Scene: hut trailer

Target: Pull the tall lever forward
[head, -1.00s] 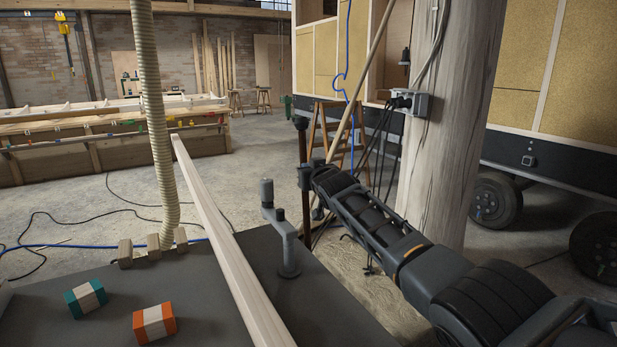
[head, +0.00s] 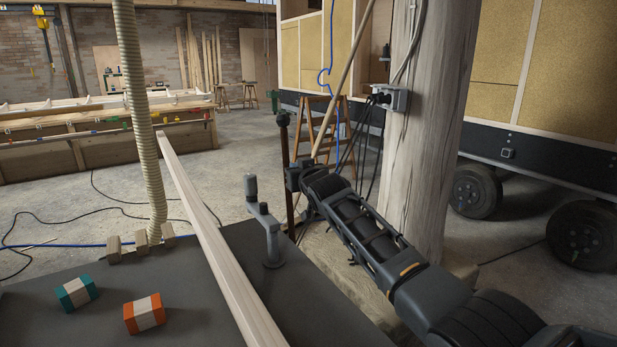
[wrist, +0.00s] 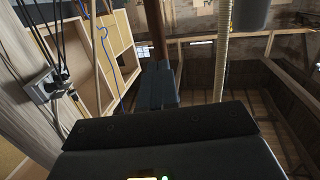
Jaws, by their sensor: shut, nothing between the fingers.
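The tall lever (head: 284,148) is a thin brown rod with a dark knob on top. It stands close to upright just beyond the dark bench top in the head view. My gripper (head: 293,176) is at the rod, below the knob, and partly covers it. In the wrist view the rod (wrist: 154,30) rises just past my fingertips (wrist: 158,68). The fingers are together with nothing between them. I cannot tell whether they touch the rod.
A grey crank handle (head: 264,218) stands on the dark bench top (head: 200,318), left of my arm. A long pale beam (head: 208,228) crosses the bench. Teal (head: 76,293) and orange (head: 144,315) blocks lie at left. A thick wooden post (head: 420,150) stands right of the lever.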

